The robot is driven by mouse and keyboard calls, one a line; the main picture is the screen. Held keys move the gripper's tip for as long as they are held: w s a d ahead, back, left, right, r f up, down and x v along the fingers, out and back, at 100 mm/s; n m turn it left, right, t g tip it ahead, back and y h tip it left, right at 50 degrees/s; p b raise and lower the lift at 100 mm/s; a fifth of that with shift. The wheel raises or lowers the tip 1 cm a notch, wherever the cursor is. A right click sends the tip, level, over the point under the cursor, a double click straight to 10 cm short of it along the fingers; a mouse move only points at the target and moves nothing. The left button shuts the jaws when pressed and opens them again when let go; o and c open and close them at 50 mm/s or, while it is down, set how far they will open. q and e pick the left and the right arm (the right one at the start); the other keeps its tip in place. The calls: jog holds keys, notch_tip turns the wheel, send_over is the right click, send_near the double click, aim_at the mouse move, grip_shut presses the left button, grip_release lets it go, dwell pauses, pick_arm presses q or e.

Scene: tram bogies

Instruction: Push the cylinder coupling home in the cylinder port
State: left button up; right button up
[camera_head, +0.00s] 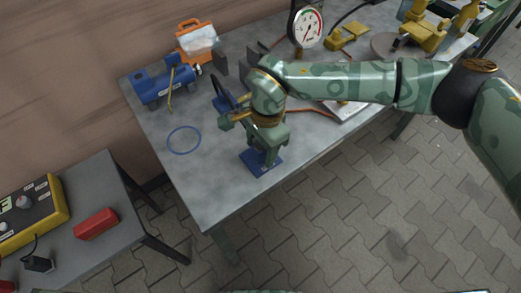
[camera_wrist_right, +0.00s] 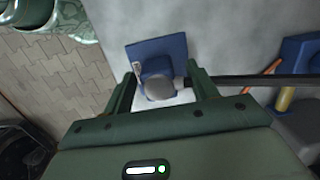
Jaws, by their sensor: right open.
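A blue square-based body, which looks like the cylinder (camera_head: 250,162), stands near the front edge of the table, partly hidden by my right gripper (camera_head: 266,150). In the right wrist view the cylinder (camera_wrist_right: 172,47) has a rounded grey top between the fingers. My right gripper (camera_wrist_right: 165,90) is open, its fingers on either side of that top. A grey fitting (camera_wrist_right: 181,82), apparently the cylinder coupling, sits beside the top, by the right finger, with a dark hose (camera_wrist_right: 250,80) running right. I cannot tell how deep it sits; the port is hidden. My left gripper is out of view.
A blue pump-like unit (camera_head: 150,88), an orange-handled case (camera_head: 197,40) and a dial gauge (camera_head: 308,28) stand farther back. A blue ring (camera_head: 184,139) lies flat on the table (camera_head: 210,190). A lower side table (camera_head: 110,190) holds a red box (camera_head: 96,223).

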jog(key=shift+r, duration=0.15)
jog(key=c, duration=1)
